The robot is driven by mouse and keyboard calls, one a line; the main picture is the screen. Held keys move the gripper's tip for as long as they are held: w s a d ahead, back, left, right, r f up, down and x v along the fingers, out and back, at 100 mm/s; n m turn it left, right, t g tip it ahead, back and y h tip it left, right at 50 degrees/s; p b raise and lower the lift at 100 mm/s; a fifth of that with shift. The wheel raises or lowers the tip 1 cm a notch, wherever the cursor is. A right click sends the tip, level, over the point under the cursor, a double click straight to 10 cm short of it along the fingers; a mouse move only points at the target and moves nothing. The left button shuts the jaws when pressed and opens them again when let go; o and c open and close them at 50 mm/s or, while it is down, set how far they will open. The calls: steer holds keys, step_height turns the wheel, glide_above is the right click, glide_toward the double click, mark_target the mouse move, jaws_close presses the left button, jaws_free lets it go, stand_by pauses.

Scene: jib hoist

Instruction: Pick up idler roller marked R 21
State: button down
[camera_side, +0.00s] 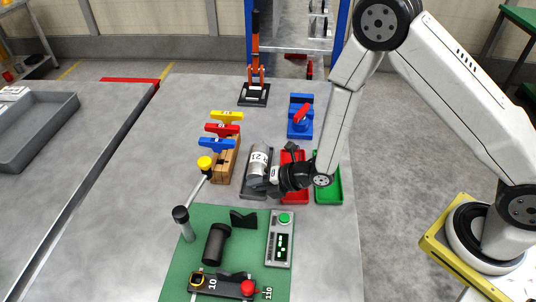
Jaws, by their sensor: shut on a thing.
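A grey cylindrical roller (257,158) with dark characters on a pale band stands in or just above a dark grey tray (247,190), at the middle of the table. The characters are too small to read surely. My black gripper (271,180) reaches in from the right and is shut on the roller near its lower end. The fingertips are partly hidden, and I cannot tell whether the roller is clear of the tray.
A red tray (299,197) and a green tray (333,192) lie close to the right. A wooden block (225,165) with coloured handles stands left. A green mat (200,262) with a control box (279,240) is in front. An orange-handled clamp (254,92) stands behind.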

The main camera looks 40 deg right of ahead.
step_height(320, 180, up, 9)
steer(key=shift+r, duration=0.2)
stand_by(0.6)
